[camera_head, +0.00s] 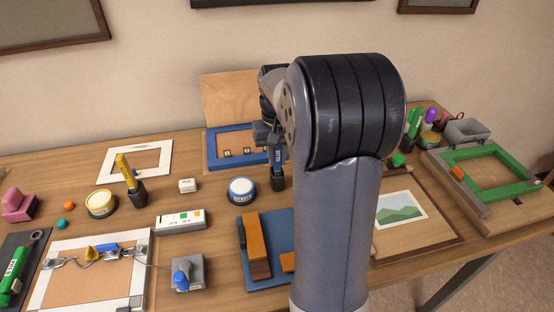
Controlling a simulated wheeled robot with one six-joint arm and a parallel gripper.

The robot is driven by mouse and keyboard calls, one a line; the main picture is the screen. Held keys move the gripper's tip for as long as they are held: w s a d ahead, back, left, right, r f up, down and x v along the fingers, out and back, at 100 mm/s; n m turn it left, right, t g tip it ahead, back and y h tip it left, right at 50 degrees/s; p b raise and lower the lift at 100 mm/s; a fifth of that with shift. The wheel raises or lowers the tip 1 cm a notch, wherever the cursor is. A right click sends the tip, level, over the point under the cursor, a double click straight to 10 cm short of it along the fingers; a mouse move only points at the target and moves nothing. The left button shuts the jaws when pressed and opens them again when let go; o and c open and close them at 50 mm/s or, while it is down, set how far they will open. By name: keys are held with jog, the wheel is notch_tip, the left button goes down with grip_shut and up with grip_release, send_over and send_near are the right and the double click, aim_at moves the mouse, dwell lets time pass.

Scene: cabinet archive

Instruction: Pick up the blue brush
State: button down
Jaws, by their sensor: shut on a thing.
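The blue brush (278,168) is near the middle of the view, upright, with a blue, lettered handle above a dark lower end. My gripper (270,137) is at the top of the brush and is shut on its handle. My arm hides part of the gripper and the fingertips are hard to make out. I cannot tell whether the dark end touches the table.
A yellow brush (128,171) stands further left. A blue board (283,222) with wooden blocks is in front. My arm covers the centre right.

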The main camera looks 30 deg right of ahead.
jog(key=shift+r, duration=0.1)
notch_tip(320, 180, up, 10)
jog(key=shift+f, duration=0.1)
dwell(0.3)
jog(key=shift+p, duration=0.3)
dwell(1.3)
